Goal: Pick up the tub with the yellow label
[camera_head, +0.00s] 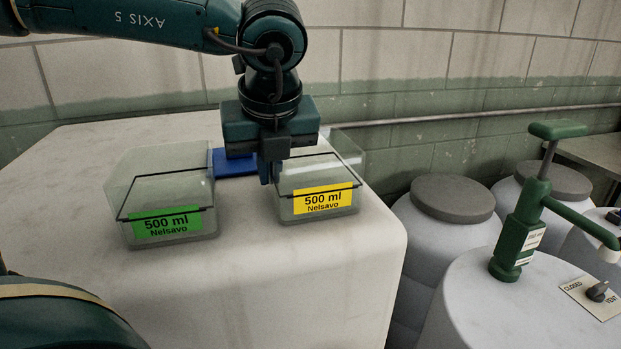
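The tub with the yellow label (322,214) stands on the right part of a pale block top; it is clear, with "500 ml Nelsavo" on its yellow label. A like tub with a green label (165,238) stands to its left. My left gripper (268,172) points down at the left side of the yellow-label tub, covering part of its rear left. One finger shows at the tub's left wall; whether it touches, and where the other finger is, I cannot tell. My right gripper is not in view; a teal arm part shows at lower left.
The pale block (270,275) has free room in front of both tubs. A blue piece (233,164) lies between the tubs, partly hidden. To the right stand drums with grey lids (452,197) and a green hand pump (522,225). A tiled wall (390,65) closes the back.

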